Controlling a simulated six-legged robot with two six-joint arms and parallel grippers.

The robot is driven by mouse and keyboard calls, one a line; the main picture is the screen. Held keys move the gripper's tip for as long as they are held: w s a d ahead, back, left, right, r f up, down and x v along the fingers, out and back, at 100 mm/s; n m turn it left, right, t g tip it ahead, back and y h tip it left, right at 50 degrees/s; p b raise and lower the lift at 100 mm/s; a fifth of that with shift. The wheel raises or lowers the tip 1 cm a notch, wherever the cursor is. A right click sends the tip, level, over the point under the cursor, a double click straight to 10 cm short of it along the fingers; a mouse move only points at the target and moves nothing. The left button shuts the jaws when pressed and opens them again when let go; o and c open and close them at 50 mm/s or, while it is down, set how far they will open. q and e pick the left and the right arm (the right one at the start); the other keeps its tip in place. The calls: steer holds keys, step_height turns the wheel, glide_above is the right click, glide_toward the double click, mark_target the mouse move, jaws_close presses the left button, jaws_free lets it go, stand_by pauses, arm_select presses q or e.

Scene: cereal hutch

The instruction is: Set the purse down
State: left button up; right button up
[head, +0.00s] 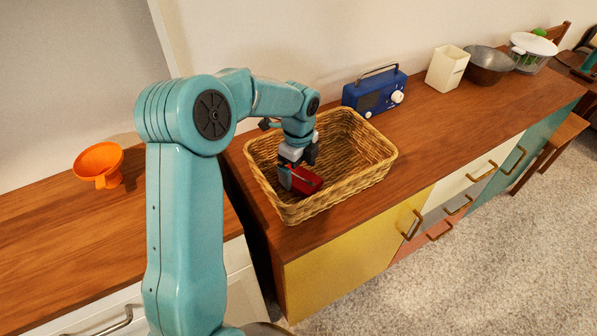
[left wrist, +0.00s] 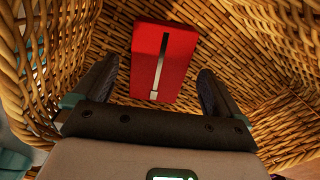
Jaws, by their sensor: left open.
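The purse (left wrist: 178,50) is red with a pale zip down its middle. In the left wrist view it is inside the wicker basket (left wrist: 115,22), ahead of and between my spread fingers. In the head view the purse (head: 309,181) shows beside my left gripper (head: 298,172), in the left part of the basket (head: 375,165). My left gripper (left wrist: 155,90) points down into the basket with its jaws open. A gap shows between each finger and the purse in the wrist view. The purse's underside is hidden. My right gripper is not in view.
A blue radio (head: 375,92) stands just behind the basket. A cream square container (head: 447,69), a dark bowl (head: 488,65) and a lidded pot (head: 531,53) stand farther right. An orange funnel (head: 99,163) is on the left counter. The wooden top right of the basket is clear.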

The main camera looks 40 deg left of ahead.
mark_target(299, 177)
arm_select(q)
step_height(299, 177, up, 11)
steer(key=shift+f+p, duration=0.2)
steer(key=shift+p, duration=0.2)
steer(key=shift+r, duration=0.1)
